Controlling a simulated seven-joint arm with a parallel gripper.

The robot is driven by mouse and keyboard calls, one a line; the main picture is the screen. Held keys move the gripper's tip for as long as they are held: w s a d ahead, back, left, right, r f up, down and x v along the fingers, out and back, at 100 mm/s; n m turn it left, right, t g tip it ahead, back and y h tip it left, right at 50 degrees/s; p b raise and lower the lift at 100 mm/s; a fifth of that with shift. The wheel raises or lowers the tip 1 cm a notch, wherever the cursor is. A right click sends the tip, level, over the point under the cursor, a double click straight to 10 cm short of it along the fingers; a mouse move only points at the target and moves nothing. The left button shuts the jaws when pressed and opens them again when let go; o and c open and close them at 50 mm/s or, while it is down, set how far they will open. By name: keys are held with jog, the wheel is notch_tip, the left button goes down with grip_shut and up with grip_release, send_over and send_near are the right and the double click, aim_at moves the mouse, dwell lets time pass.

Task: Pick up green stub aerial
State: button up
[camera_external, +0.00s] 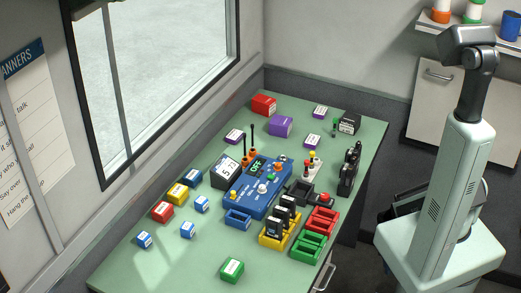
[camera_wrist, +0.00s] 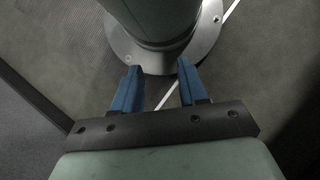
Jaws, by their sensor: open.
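My gripper (camera_wrist: 158,68) shows in the wrist view, with its two blue fingers apart and nothing between them. It points down at the floor beside my own base, away from the table. In the external view I cannot make out its fingers. A small dark greenish stub (camera_external: 334,130) stands on the far part of the green table, just left of a black box; it may be the green stub aerial, but it is too small to be sure. The wrist view shows no aerial.
A window (camera_external: 155,75) stands at left.

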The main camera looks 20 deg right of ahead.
aim_at(336, 119)
jog(key=shift+o, duration=0.8)
